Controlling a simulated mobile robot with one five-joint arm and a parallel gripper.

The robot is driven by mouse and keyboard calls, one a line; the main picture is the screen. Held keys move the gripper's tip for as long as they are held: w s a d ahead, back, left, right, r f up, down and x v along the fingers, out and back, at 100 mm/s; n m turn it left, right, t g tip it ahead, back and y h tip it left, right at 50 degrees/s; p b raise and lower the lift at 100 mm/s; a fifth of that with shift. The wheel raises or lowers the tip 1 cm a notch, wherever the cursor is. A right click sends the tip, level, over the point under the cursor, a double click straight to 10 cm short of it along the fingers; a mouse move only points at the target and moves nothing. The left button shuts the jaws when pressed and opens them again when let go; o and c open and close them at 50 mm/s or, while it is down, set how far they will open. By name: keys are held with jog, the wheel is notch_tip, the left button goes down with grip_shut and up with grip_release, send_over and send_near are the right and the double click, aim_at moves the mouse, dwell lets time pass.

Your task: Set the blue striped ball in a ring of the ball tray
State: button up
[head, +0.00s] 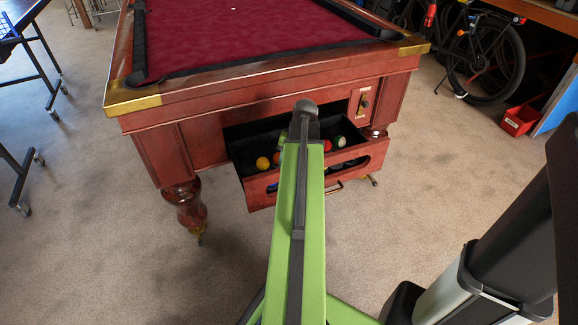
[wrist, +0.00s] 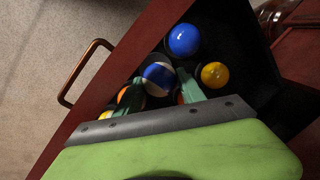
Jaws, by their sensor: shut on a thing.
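The blue striped ball (wrist: 159,78), white with a blue band, sits between the two green fingers of my gripper (wrist: 160,80) in the wrist view. My gripper is shut on it, low inside the open drawer (wrist: 118,68) of the pool table. In the head view my green arm hides the gripper and this ball. I cannot make out a ball tray with rings in either view.
A plain blue ball (wrist: 184,39) and a yellow ball (wrist: 215,75) lie close by in the drawer. An orange ball (wrist: 124,95) is beside the left finger. The pool table (head: 255,82) stands above the drawer. Carpet (head: 120,240) is clear at left.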

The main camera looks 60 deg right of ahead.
jog(key=shift+f+b, duration=0.5)
jog(key=shift+f, duration=0.05)
jog(key=o, duration=1.6)
jog(key=shift+c, duration=0.2)
jog(key=shift+r, duration=0.15)
jog(key=s+d+r+p, duration=0.1)
jog(key=s+r+p, duration=0.2)
jog(key=r+p, duration=1.4)
jog(key=shift+s, duration=0.1)
